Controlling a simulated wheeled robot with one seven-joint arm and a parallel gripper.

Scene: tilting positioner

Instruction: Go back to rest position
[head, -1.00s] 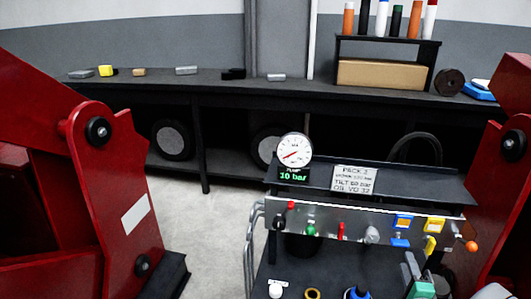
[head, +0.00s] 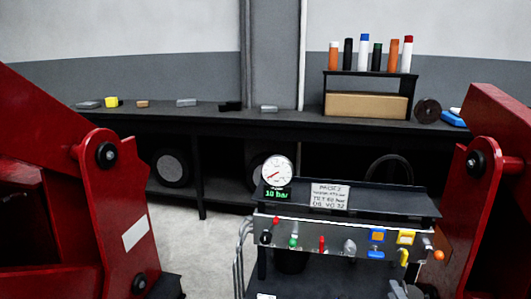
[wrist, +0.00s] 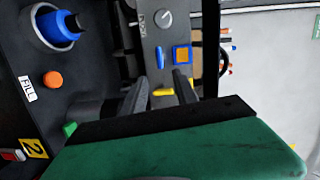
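In the wrist view my gripper (wrist: 161,84) shows two dark fingers with a clear gap between them and nothing held. A large green block with a black edge fills the bottom of that view and hides what lies behind it. Beyond the fingers is the control panel (head: 341,243), with a yellow lever (head: 404,257), blue-and-orange squares and a grey knob (head: 349,247). In the head view only a small grey-green part of my arm's end shows at the bottom edge, right of centre; the fingers cannot be made out there.
A gauge (head: 277,171) reading 10 bar and a sign (head: 328,196) stand above the panel. Red machine arms stand at left (head: 128,215) and right (head: 483,200). A dark bench (head: 205,118) with small parts runs along the back. Grey floor (head: 195,240) is open left of the panel.

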